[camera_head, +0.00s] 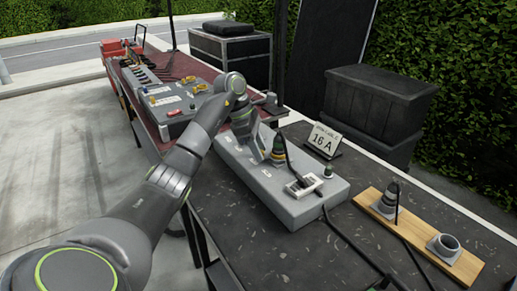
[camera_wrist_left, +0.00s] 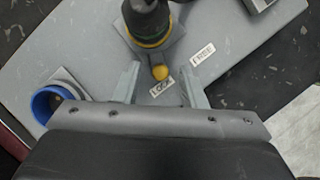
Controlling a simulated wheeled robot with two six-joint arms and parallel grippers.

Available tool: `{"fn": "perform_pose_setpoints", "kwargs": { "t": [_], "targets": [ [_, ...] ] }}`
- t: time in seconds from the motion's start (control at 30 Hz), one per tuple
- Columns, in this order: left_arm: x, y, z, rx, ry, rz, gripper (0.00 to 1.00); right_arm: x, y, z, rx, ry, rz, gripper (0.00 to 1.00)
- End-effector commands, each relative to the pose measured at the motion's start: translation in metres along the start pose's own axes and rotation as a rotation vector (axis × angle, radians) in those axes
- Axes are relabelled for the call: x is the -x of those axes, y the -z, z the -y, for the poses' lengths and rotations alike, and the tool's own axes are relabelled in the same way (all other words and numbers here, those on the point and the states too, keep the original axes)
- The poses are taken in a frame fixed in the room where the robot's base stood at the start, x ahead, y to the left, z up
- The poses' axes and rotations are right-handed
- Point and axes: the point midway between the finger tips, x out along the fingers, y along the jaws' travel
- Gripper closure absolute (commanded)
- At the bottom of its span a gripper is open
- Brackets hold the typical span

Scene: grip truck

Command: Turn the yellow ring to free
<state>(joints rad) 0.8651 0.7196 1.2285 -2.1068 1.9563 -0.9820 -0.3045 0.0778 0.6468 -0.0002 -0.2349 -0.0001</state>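The yellow ring (camera_wrist_left: 154,43) sits around the base of a dark plug (camera_wrist_left: 147,17) on the grey box (camera_head: 300,205). A round yellow knob (camera_wrist_left: 160,73) sticks out from the ring towards my gripper. In the head view the plug (camera_head: 279,146) stands upright, with its ring (camera_head: 278,157) low on it. My left gripper (camera_wrist_left: 159,68) is open, with one finger on each side of the knob. No contact between fingers and knob is visible. In the head view the left gripper (camera_head: 262,154) is beside the plug, on its left. My right gripper is not in view.
A blue-rimmed socket (camera_wrist_left: 46,103) is on the box. A "16 A" sign (camera_head: 323,140) is behind. A wooden board (camera_head: 423,237) with two fittings lies at right. Black cables cross the table.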

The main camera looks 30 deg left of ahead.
Motion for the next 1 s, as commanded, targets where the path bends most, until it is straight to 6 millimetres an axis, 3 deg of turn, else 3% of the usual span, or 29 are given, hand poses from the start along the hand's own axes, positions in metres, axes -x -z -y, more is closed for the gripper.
{"fn": "perform_pose_setpoints", "kwargs": {
  "t": [0.2,0.5,1.0],
  "targets": [
    [-0.0007,0.0000,0.0000,0.000,0.000,0.000,0.63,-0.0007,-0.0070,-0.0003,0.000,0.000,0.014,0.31],
    [-0.0005,0.0000,0.0000,0.000,0.000,0.000,1.00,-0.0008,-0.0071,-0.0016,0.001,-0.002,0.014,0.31],
    [-0.0016,-0.0013,0.0064,0.098,-0.044,-0.001,1.00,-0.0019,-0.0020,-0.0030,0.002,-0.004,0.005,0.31]
  ]
}}
